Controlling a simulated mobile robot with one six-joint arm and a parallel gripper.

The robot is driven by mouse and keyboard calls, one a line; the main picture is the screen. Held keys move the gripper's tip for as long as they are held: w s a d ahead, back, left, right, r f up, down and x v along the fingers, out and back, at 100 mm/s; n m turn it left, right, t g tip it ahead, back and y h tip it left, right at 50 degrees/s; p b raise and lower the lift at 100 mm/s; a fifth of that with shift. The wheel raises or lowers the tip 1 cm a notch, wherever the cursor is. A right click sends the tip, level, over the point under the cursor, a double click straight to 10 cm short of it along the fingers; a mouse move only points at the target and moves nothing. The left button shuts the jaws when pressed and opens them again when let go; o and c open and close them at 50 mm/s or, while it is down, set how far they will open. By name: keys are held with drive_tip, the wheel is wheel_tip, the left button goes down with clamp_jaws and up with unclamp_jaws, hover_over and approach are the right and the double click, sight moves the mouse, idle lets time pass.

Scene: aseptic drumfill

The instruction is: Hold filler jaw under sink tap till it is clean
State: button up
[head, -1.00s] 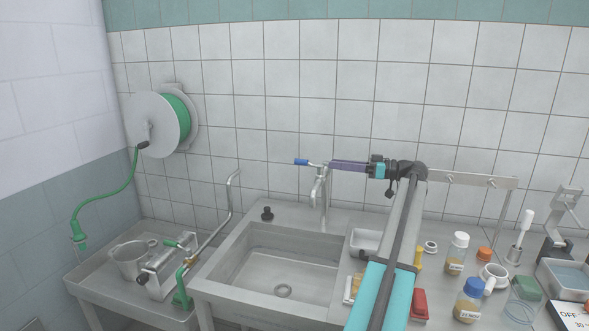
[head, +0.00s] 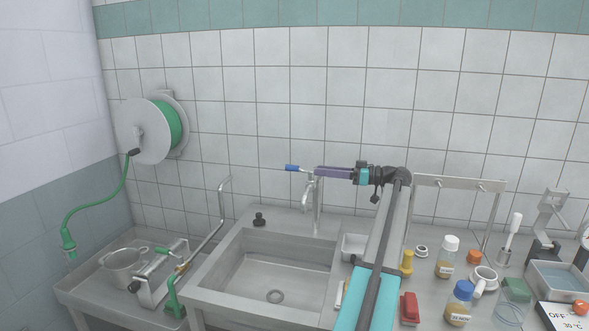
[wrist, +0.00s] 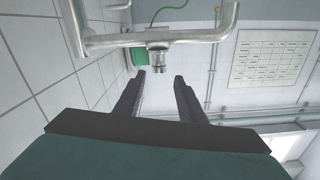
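My gripper (head: 318,173) is level above the sink's right rear side, its dark fingers pointing left at the tap. In the wrist view my gripper (wrist: 160,76) has its two fingers apart, with nothing visible between them. The steel tap (head: 317,205) stands behind the sink and has a blue-ended lever (head: 292,168). In the wrist view the tap's outlet (wrist: 157,60) is just beyond the fingertips; I cannot tell whether they touch. No water shows. The sink (head: 275,272) basin looks empty. I cannot pick out a filler jaw for sure in either view.
A bench at left holds a steel pot (head: 124,267) and a metal device with a bent pipe (head: 222,205). A green hose reel (head: 170,125) hangs on the wall.

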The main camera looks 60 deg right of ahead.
sight(295, 168)
drive_tip(key=p+x, duration=0.2)
drive_tip(key=x, duration=0.8)
drive_tip(key=shift+w+p, duration=0.25)
drive_tip(key=shift+p, duration=0.05)
drive_tip(key=shift+f, duration=0.15)
clamp_jaws()
